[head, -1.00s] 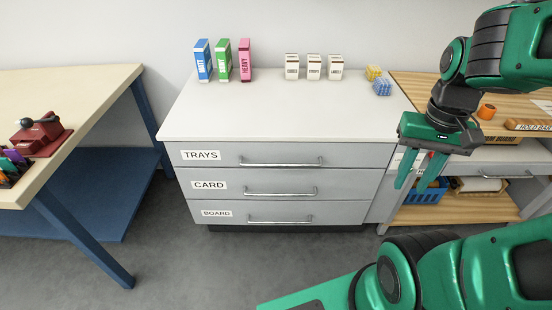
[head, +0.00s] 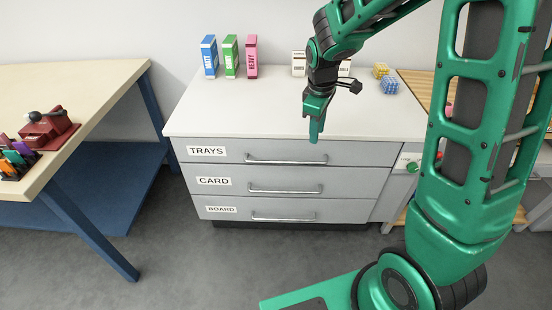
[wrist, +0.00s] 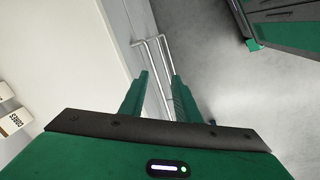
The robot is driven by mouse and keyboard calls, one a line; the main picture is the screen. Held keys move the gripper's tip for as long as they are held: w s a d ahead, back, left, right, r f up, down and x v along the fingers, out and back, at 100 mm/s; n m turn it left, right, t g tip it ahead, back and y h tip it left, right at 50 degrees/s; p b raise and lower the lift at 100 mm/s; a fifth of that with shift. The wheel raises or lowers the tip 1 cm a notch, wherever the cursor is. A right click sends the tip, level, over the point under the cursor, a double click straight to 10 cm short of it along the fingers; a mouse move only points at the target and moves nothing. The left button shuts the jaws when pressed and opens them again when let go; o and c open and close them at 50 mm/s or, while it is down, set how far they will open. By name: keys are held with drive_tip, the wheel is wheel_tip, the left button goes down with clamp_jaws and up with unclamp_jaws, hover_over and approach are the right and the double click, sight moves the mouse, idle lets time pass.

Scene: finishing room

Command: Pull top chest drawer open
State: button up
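The chest (head: 290,118) has three stacked drawers, all shut. The top drawer (head: 350,152) is labelled TRAYS and has a silver bar handle (head: 280,161). My gripper (head: 316,140) points down at the chest's front top edge, near the right end of that handle. In the wrist view my gripper (wrist: 163,82) has its two fingers apart with nothing held. Silver handle bars (wrist: 151,62) show beyond and between the fingers in that view. I cannot tell whether a finger touches the top handle.
Lower drawers labelled CARD (head: 350,181) and BOARD (head: 350,208) lie below. Upright blue, green and pink boxes (head: 231,57), small white boxes (head: 299,63) and patterned blocks (head: 388,83) stand on top. A blue-legged table (head: 90,85) is at left. Floor in front is clear.

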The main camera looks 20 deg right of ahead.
sight(279, 162)
drive_tip(key=w+a+f+n, duration=0.5)
drive_tip(key=w+a+f, duration=0.2)
drive_tip(key=a, duration=0.2)
drive_tip(key=f, duration=0.3)
drive_tip(key=w+f, duration=0.1)
drive_tip(key=f, duration=0.3)
drive_tip(key=w+f, duration=0.1)
drive_tip(key=f, duration=0.2)
drive_tip(key=shift+d+f, duration=0.1)
drive_tip(key=shift+f, duration=0.05)
drive_tip(key=shift+y, duration=0.3)
drive_tip(key=shift+c, duration=0.3)
